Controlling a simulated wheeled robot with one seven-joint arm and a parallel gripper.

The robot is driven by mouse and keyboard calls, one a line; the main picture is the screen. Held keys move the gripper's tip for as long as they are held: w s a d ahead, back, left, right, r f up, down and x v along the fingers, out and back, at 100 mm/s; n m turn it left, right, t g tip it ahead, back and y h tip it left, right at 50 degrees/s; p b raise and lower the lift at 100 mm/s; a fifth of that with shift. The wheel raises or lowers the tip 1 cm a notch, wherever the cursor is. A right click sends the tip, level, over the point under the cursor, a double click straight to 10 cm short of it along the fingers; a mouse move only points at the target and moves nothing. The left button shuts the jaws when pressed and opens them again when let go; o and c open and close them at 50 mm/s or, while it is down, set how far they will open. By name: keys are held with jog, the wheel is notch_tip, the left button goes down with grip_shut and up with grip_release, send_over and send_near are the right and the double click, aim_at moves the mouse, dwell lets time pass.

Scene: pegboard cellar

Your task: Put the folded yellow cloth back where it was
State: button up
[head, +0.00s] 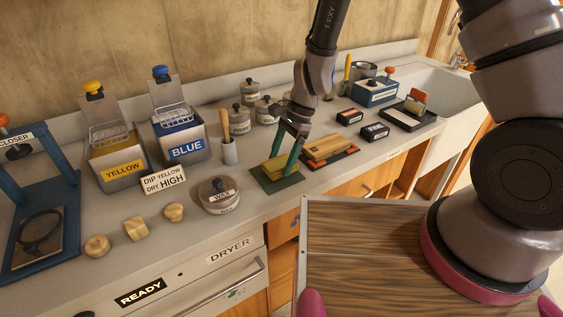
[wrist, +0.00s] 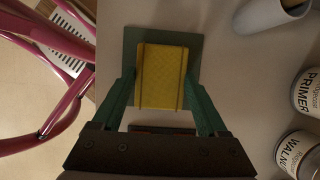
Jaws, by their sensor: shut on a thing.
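My gripper (head: 284,160) points down and is shut on the cloth, one finger along each side. The cloth is over the mat; I cannot tell whether it rests on it or is held just above. Two dark bands cross the cloth lengthwise.
A wooden block on an orange-edged base (head: 328,150) stands close right of the mat. A grey cup with a wooden handle (head: 229,152) and the WAX tin (head: 220,196) stand to the left. Labelled tins (head: 240,120) are behind. The counter's front edge is near the mat.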

jog(key=shift+f, duration=0.5)
jog(key=shift+f, duration=0.1)
jog(key=o, duration=1.2)
jog(key=v, duration=1.2)
